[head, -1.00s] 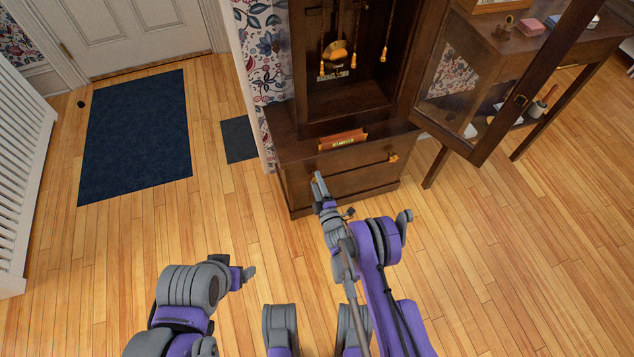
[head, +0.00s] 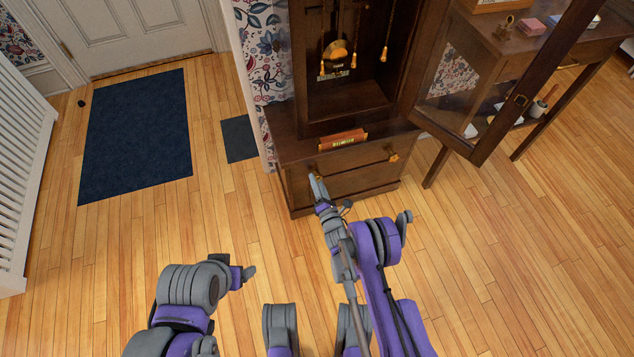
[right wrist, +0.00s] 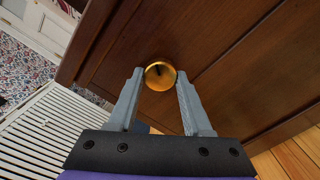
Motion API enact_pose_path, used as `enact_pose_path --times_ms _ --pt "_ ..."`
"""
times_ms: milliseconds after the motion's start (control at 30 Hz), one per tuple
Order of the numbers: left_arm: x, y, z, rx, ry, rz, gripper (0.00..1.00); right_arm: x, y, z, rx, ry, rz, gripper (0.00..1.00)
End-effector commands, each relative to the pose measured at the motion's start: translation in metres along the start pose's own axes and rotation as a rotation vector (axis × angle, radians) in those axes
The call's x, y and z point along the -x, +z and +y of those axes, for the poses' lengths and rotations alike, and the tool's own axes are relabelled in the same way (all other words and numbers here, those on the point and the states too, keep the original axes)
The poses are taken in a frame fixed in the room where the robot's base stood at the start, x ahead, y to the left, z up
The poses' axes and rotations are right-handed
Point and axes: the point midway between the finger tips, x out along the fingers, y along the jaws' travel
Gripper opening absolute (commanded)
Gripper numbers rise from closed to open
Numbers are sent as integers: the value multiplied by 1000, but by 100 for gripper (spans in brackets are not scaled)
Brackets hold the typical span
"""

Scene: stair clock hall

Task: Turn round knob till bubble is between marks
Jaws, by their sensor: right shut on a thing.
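A round brass knob (right wrist: 160,75) with a dark mark on its face sits on the dark wood front of the clock case (head: 345,180). My right gripper (right wrist: 160,88) has its two grey fingers on either side of the knob and is shut on it. In the head view the right gripper (head: 316,184) is at the left part of the case front and hides the knob. A reddish-brown level with brass ends and a pale strip (head: 343,139) lies on the case ledge. Its bubble and marks are too small to tell. My left gripper (head: 243,275) is low over the floor, away from the case.
The glazed clock door (head: 470,90) stands open to the right. Another brass fitting (head: 394,157) is on the case front's right. A side table (head: 540,50) stands at right. A blue mat (head: 137,135) lies on the left.

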Motion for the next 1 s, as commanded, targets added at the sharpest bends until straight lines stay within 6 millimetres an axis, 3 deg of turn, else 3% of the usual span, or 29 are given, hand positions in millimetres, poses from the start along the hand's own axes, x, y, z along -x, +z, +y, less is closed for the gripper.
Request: enact_pose_path --times_ms 500,1000 --pt "1 0 0 0 0 0 77 0 4 -2 353 -1 -4 0" --pt "1 0 0 0 0 0 77 0 4 -3 428 -3 -4 0"
